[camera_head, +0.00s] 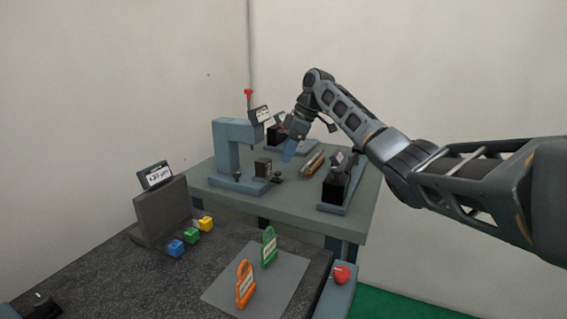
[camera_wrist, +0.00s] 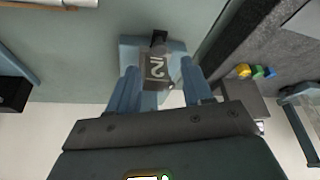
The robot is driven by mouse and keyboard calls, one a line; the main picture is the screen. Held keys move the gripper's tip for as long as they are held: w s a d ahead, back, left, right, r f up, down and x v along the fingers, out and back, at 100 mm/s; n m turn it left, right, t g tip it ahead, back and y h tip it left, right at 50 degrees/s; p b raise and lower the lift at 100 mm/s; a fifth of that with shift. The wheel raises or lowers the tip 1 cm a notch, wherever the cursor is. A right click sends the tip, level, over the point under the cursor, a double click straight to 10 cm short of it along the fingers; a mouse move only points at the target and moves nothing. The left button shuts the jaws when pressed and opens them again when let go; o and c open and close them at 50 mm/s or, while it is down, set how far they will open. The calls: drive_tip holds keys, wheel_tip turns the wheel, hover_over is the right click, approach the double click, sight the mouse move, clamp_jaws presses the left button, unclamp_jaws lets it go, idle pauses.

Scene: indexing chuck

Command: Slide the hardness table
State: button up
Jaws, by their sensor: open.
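A blue-grey C-shaped hardness tester (camera_head: 228,148) stands on the green-grey bench, with a red-topped lever and a small display. A dark block (camera_head: 263,167) sits upright on its low base, with small dark knobs near it. In the wrist view a grey block marked "12" (camera_wrist: 155,70) and a black knob (camera_wrist: 159,38) lie ahead of my fingers, over a blue base. My gripper (camera_head: 289,150) points down, right of the tester, above the bench. In the wrist view its blue fingers (camera_wrist: 161,82) are apart and empty. I cannot tell which part slides.
Other blue-and-black fixtures (camera_head: 337,183) and brown-and-silver bars (camera_head: 312,162) stand right of the tester. A dark granite bench (camera_head: 110,275) in front carries small coloured cubes (camera_head: 191,235), orange and green tags (camera_head: 268,247) and a display block (camera_head: 162,212). A red button (camera_head: 341,274) is beside it.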

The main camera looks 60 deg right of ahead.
drive_tip(key=shift+v, duration=0.9)
drive_tip(key=shift+c, duration=0.5)
